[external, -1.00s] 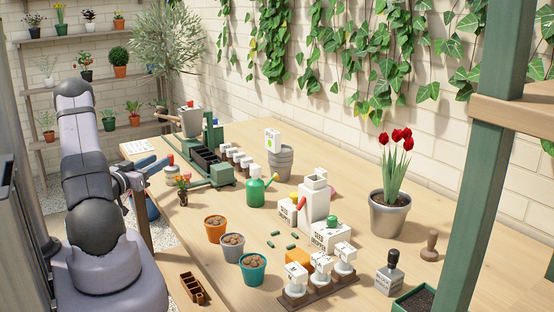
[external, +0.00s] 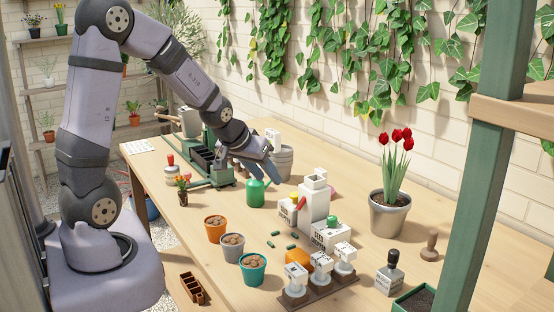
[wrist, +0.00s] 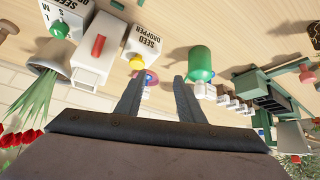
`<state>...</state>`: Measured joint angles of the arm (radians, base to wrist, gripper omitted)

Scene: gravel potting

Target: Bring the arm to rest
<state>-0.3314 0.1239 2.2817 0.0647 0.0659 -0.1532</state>
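My arm reaches out over the table. Three small pots with brown pebbles stand near the table's front edge: orange (external: 215,230), grey (external: 231,247) and teal (external: 252,269).
A white bottle-like dispenser (external: 314,205) and seed dropper boxes (external: 328,236) stand right of my gripper. A green rack (external: 213,170) is to the left. A pot of red tulips (external: 389,214) is farther right.

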